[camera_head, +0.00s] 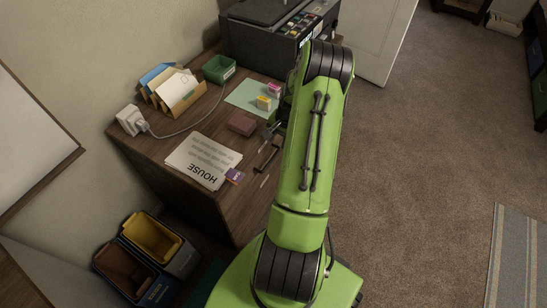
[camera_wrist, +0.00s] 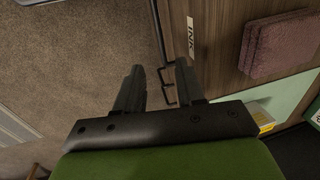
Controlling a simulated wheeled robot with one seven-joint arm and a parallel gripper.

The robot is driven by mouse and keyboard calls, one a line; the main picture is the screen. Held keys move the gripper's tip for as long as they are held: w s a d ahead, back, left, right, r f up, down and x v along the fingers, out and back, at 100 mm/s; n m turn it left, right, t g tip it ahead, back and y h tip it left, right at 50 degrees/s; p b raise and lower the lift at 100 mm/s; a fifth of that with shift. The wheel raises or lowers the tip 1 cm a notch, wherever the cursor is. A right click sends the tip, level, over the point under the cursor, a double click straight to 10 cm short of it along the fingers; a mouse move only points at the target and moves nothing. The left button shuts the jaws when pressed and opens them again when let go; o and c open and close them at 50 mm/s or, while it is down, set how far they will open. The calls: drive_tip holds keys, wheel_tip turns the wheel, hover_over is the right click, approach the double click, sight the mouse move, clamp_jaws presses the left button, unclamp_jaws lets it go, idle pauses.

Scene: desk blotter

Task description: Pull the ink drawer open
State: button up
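In the wrist view, a white label reading INK (camera_wrist: 190,38) sits on the brown wood along the desk's edge. A thin black bar handle (camera_wrist: 159,30) stands out from that edge over the floor. A smaller black bracket (camera_wrist: 168,98) shows between the fingers of my gripper (camera_wrist: 160,66). The fingers are apart, with nothing clamped between them. I cannot tell how deep the bracket lies between them. In the head view my gripper (camera_head: 272,130) is at the desk's right edge, partly hidden by my arm. The drawer front is not clearly visible.
Bins (camera_head: 150,240) stand at lower left. Carpet right of the desk is clear.

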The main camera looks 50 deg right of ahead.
sight(272, 158)
drive_tip(key=f+b, duration=0.1)
drive_tip(key=f, duration=0.2)
drive_tip(key=w+f+b, duration=0.1)
drive_tip(key=f, duration=0.3)
drive_tip(key=w+f+b, duration=0.1)
drive_tip(key=f, duration=0.2)
drive_tip(key=shift+w+a+f, duration=0.1)
drive_tip(key=shift+f, duration=0.25)
clamp_jaws()
